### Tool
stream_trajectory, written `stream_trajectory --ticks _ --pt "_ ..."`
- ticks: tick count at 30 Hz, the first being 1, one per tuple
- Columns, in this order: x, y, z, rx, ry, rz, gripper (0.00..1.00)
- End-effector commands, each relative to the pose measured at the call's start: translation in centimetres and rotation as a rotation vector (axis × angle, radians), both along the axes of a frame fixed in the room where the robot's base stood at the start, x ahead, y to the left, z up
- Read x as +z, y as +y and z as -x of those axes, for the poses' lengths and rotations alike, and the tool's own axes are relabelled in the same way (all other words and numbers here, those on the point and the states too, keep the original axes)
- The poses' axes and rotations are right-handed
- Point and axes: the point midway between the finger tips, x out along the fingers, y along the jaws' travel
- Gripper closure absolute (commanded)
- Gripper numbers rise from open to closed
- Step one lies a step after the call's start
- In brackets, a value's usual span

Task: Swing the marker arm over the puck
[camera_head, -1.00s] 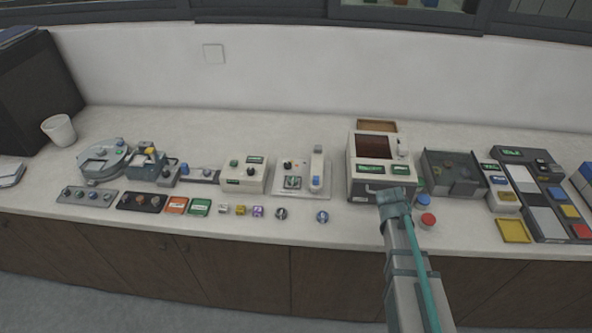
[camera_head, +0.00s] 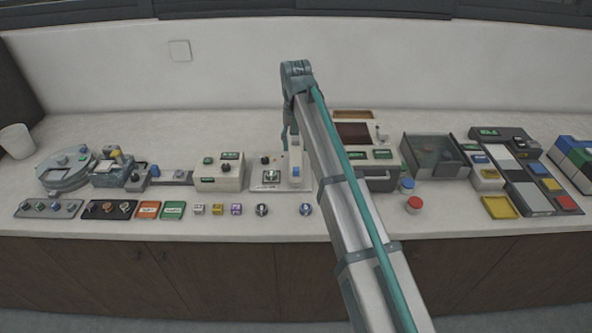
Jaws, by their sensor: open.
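The marker station (camera_head: 256,187) is a pale flat base on the bench, left of my arm. A dark puck-like piece (camera_head: 271,176) sits on it in a square holder. The pale marker arm (camera_head: 295,158), with a blue part near its front end, stands at the base's right side, beside the puck and not over it. My gripper (camera_head: 286,143) hangs down just above the station, close to the marker arm's left side. It is small and seen edge-on; it is open with nothing visible in it. I cannot tell whether it touches the marker arm.
A pale control box (camera_head: 219,172) stands left of the station. The press-like box (camera_head: 381,168) stands to the right, partly behind my arm. Several small knobs and coloured blocks line the bench front. Red (camera_head: 414,205) and blue (camera_head: 407,186) caps lie right of my arm.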

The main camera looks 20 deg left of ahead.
Motion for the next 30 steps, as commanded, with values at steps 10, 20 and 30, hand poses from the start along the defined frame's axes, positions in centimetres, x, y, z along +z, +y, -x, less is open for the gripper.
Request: stream_trajectory --ticks 10,20,30 --pt "-5.4 -0.2 0.2 -0.001 0.003 0.003 0.52" --pt "-9.4 -0.2 0.1 -0.001 0.001 0.003 0.52" --pt "-10.1 -0.1 0.1 -0.001 0.001 0.001 0.52"
